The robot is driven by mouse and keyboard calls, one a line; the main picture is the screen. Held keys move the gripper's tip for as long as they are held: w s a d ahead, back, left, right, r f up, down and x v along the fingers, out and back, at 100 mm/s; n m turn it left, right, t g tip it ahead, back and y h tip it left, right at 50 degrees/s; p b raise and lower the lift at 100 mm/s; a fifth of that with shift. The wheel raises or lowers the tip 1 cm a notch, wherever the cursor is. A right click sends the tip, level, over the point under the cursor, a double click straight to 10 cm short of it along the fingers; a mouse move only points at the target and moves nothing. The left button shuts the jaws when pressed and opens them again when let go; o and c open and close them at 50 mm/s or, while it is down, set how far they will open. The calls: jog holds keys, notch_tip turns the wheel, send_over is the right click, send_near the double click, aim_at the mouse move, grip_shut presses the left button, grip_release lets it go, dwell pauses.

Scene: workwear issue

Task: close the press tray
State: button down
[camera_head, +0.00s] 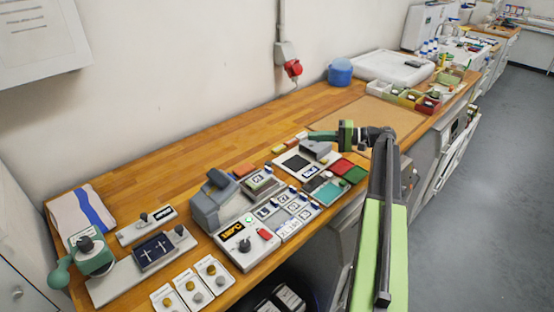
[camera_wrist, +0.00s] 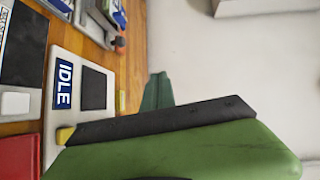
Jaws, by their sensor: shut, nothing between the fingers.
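I cannot tell for sure whether this is the press tray. My gripper (camera_head: 344,136) is shut and empty, just right of the white unit. Its green and black finger covers part of the wrist view; contact is unclear.
A grey machine (camera_head: 214,200) and a control box (camera_head: 245,241) stand left of the unit. Red and green pads (camera_head: 341,168) lie in front of it. A brown mat (camera_head: 375,115) lies behind my arm. Floor at right is clear.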

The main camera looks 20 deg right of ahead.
jog(key=f+b, duration=0.2)
jog(key=f, duration=0.1)
jog(key=f+b, duration=0.6)
jog(key=shift+s+d, duration=0.15)
jog(key=shift+s, duration=0.25)
jog(key=shift+r, duration=0.15)
jog(key=shift+a, duration=0.2)
jog(key=b+x, duration=0.1)
jog(key=x, duration=0.8)
jog(key=shift+w+a, duration=0.25)
jog(key=shift+a, duration=0.05)
jog(key=a, duration=0.2)
jog(key=shift+s+a+f+b, duration=0.3)
jog(key=shift+s+b, duration=0.05)
jog(key=shift+s, duration=0.05)
jog(key=shift+a, duration=0.55)
